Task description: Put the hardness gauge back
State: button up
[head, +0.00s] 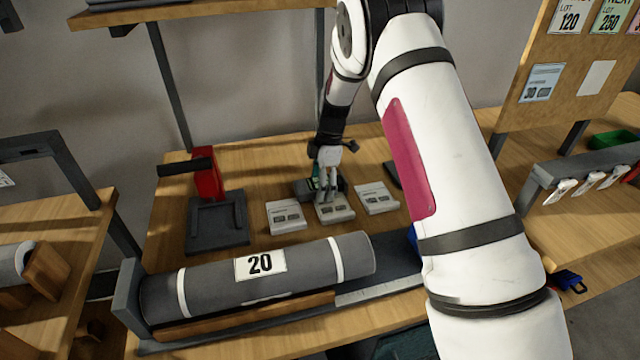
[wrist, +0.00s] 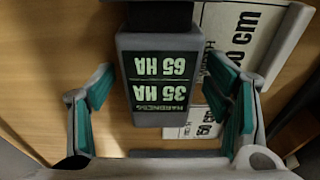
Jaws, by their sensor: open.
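The hardness gauge (wrist: 160,85) is a dark grey block with a black face; its pale green text, HARDNESS, 35 HA and 65 HA, is upside down in the wrist view. My gripper (wrist: 165,78) is open, its teal-padded fingers on either side of the gauge with gaps showing. In the head view my gripper (head: 327,187) points down at the back middle of the bench, behind the middle white card. A dark block (head: 302,188) shows around the fingers there, partly hidden by them. I cannot tell how the gauge is supported.
White cards (head: 286,217) lie in a row on the wooden bench (head: 165,225). A red-posted stand (head: 208,180) is to their left. A grey roll (head: 205,285) marked 20 lies in a trough in front. My arm hides the bench's right part.

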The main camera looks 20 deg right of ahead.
notch_tip(320, 180, up, 12)
jog(key=d, duration=0.2)
